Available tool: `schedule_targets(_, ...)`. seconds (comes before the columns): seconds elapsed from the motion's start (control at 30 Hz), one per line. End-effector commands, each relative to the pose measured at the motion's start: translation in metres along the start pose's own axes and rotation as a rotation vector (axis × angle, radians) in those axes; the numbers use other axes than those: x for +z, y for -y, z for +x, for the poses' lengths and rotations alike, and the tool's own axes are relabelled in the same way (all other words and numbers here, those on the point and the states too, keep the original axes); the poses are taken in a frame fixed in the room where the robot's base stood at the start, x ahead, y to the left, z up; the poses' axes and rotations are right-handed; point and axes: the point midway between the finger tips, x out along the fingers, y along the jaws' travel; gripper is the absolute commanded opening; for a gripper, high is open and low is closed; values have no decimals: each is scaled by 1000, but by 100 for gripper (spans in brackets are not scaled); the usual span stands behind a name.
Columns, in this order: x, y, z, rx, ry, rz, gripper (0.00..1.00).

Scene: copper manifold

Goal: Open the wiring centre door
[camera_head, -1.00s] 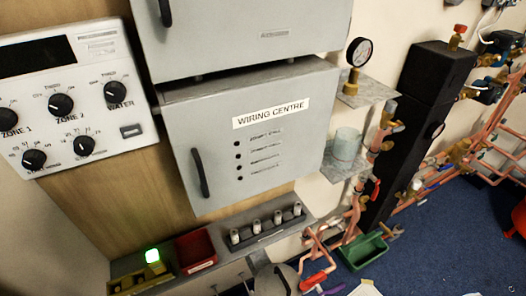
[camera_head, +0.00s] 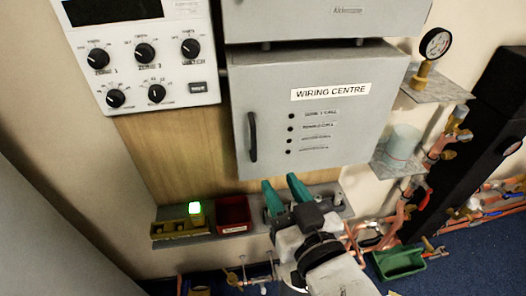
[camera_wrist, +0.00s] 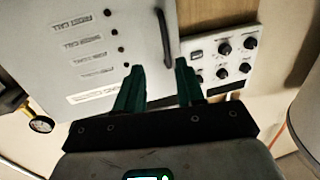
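The grey wiring centre door (camera_head: 330,80) is shut. It carries a white "WIRING CENTRE" label and a dark vertical handle (camera_head: 252,137) near its left edge. My gripper (camera_head: 284,189), with green fingers, is in front of and below the door, to the right of the handle. In the wrist view my gripper (camera_wrist: 159,75) has its two fingers spread apart with nothing between them. The door (camera_wrist: 95,40) fills the upper left there, upside down, and the handle (camera_wrist: 163,37) shows beyond the fingertips, apart from them.
A shelf (camera_head: 170,241) below the door holds a red bin (camera_head: 233,214) and a green-lit block (camera_head: 195,210). A control panel (camera_head: 148,70) hangs at the left. A pressure gauge (camera_head: 435,43), a glass jar (camera_head: 402,145) and copper pipes are at the right. Another grey cabinet (camera_head: 330,18) is above.

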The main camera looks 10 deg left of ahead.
Motion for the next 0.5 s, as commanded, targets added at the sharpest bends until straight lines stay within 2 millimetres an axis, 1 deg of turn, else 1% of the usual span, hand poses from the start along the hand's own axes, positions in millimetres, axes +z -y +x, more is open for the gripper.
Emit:
schedule_targets(0.03, -6, 6, 2, -11, -23, 0, 38)
schedule_targets(0.1, -11, 9, 5, -18, -38, 0, 38)
schedule_targets(0.23, -13, 9, 18, -18, -40, 0, 38)
schedule_targets(0.5, -15, 9, 67, -16, -38, 0, 38)
